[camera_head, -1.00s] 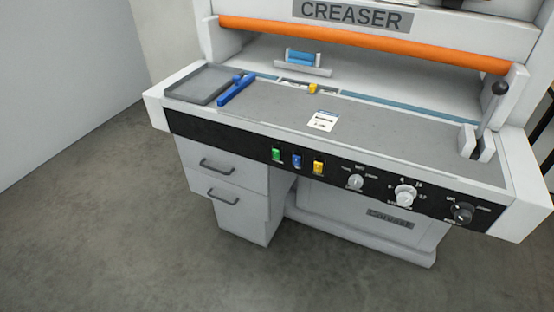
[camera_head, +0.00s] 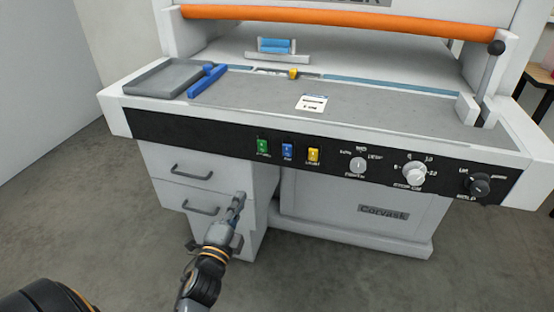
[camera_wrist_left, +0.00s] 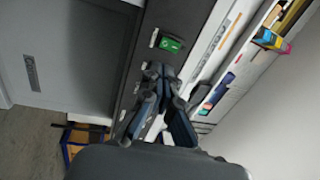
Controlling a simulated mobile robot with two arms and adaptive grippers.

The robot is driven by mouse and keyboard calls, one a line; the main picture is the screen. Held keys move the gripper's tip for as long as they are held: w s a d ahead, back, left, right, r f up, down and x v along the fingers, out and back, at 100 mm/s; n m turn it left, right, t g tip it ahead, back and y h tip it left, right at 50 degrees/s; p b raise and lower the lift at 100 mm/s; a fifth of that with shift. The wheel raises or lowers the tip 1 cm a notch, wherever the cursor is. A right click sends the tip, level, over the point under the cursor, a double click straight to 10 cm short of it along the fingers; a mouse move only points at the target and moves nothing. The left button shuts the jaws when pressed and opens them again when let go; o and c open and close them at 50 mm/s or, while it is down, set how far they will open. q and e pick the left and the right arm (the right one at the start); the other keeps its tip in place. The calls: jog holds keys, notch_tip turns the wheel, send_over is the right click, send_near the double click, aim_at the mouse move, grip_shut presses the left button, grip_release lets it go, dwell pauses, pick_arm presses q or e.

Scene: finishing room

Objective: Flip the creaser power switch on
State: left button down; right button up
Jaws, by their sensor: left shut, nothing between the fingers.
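The creaser's black front panel (camera_head: 220,141) carries three small rocker switches: green (camera_head: 262,147), blue (camera_head: 287,151) and yellow (camera_head: 313,155). Their labels are too small to read. My left gripper (camera_head: 239,197) is shut and empty, in front of the drawers, below and slightly left of the green switch. It is apart from the panel in the head view. In the left wrist view the green switch (camera_wrist_left: 171,44) shows just beyond my closed fingertips (camera_wrist_left: 158,70). The switch positions are not clear. My right gripper is not in view.
Round knobs (camera_head: 414,174) sit on the panel's right half. A grey tray (camera_head: 160,80) and a blue tool (camera_head: 207,82) lie on the creaser's bed. A lever (camera_head: 490,75) stands at right. Drawer handles (camera_head: 200,208) stick out beside my gripper.

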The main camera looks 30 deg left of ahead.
aim_at(260, 144)
pick_arm(q)
notch_tip(260, 144, up, 3)
jog(key=shift+f+m+t, duration=0.2)
jog(key=shift+m+t, duration=0.2)
jog(key=shift+m, duration=0.1)
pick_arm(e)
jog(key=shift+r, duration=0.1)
